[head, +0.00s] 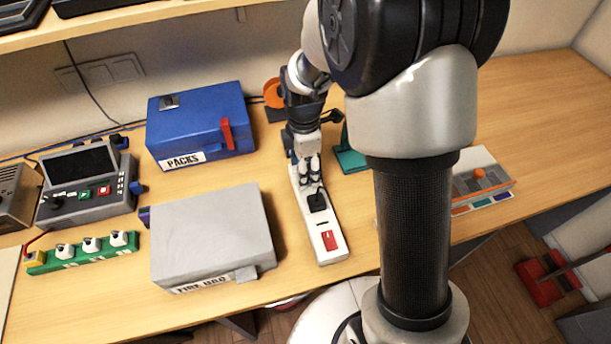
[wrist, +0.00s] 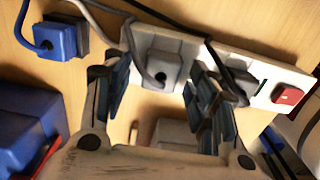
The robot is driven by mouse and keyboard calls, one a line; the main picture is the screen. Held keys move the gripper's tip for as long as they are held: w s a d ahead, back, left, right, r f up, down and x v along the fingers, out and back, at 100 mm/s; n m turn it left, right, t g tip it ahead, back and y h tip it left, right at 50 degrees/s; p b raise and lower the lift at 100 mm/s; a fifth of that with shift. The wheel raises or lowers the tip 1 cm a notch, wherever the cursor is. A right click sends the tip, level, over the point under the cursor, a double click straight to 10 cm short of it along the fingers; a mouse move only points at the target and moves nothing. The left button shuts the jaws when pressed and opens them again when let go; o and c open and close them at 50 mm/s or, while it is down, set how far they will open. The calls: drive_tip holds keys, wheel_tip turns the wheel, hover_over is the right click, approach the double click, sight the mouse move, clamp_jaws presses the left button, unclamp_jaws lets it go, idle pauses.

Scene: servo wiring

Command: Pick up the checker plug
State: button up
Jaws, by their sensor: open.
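A white power strip (head: 331,252) with a red switch (head: 328,240) lies on the table, and it crosses the wrist view (wrist: 212,62). A grey plug (wrist: 160,70) with a grey cable sits in the strip between my fingers in the wrist view. A darker plug (wrist: 238,80) with a black cable sits nearer the switch; a black plug (head: 317,202) shows on the strip in the head view. No label shows which is the checker plug. My gripper (head: 309,172) is open over the strip's far part, its fingers (wrist: 158,98) apart on either side of the grey plug.
A blue PACKS box (head: 200,130) and a grey box (head: 210,235) stand left of the strip. A blue plug (wrist: 60,38) and loose cables lie close by in the wrist view. A teal stand (head: 350,158) is right of my gripper. A green strip (head: 82,255) lies far left.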

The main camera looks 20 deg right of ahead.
drive_tip(key=shift+c, duration=0.3)
drive_tip(key=c, duration=1.1)
